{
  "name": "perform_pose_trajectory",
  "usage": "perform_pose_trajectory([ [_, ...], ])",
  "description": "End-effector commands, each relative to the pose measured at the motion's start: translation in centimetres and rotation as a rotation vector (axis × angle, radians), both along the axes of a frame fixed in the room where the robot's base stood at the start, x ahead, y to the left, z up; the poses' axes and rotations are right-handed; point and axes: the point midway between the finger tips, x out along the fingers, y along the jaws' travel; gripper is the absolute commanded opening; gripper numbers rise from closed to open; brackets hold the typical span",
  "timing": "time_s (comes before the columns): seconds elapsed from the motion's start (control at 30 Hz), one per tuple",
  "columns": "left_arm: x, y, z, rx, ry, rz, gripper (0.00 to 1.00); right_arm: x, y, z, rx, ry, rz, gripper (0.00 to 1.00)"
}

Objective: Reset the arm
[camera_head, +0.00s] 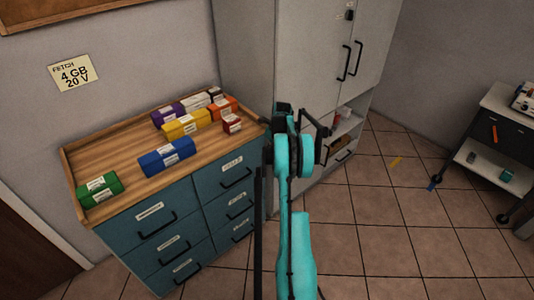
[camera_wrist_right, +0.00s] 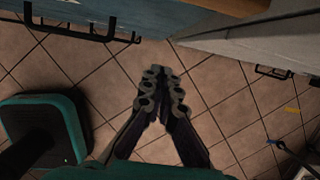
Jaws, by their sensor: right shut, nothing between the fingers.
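My right arm (camera_head: 297,240), teal and black, stands in the middle of the head view. It rises from the bottom edge, in front of the gap between the dresser and the grey cabinet. Its fingertips cannot be made out there. In the right wrist view my right gripper (camera_wrist_right: 162,90) has its two dark fingers together with nothing between them, above the tiled floor. My left gripper is not in view.
A blue-drawer dresser (camera_head: 145,222) with a wooden top holds several coloured boxes (camera_head: 165,157). A grey cabinet (camera_head: 310,60) stands beside my arm. The tiled floor (camera_head: 400,220) between is mostly clear.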

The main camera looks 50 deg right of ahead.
Motion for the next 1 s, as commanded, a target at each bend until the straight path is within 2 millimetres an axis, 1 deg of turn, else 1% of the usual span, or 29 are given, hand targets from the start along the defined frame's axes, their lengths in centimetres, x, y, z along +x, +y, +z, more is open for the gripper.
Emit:
perform_pose_trajectory([
  [0.03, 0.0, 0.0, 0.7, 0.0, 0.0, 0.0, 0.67, -0.3, 0.1, 1.3, 0.0, 0.0, 0.0, 0.0],
  [0.2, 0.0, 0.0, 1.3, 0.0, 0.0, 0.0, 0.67, -0.8, 0.2, 3.3, 0.0, 0.001, 0.0, 0.0],
  [0.33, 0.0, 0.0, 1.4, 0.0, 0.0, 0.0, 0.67, -1.0, 0.2, 3.7, 0.0, 0.001, 0.0, 0.0],
  [0.57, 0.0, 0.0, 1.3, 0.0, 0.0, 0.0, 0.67, -0.9, 0.3, 3.8, -0.001, 0.001, 0.004, 0.0],
  [0.67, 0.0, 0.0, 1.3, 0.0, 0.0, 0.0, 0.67, -0.1, 1.5, 5.0, -0.018, 0.001, 0.059, 0.0],
  [0.77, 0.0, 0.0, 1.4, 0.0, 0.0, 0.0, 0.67, 1.6, 4.6, 7.7, -0.065, 0.0, 0.213, 0.0],
  [0.87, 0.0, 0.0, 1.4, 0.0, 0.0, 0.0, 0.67, 3.5, 9.8, 11.7, -0.142, -0.001, 0.454, 0.0],
  [0.9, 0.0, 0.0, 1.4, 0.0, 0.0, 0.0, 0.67, 4.1, 12.1, 13.3, -0.179, 0.0, 0.564, 0.0],
  [0.97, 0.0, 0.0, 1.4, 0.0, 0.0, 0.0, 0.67, 4.7, 15.8, 15.6, -0.235, 0.001, 0.728, 0.0],
  [1.0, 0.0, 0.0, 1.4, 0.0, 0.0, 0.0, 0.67, 5.0, 18.2, 17.0, -0.273, 0.002, 0.836, 0.0],
])
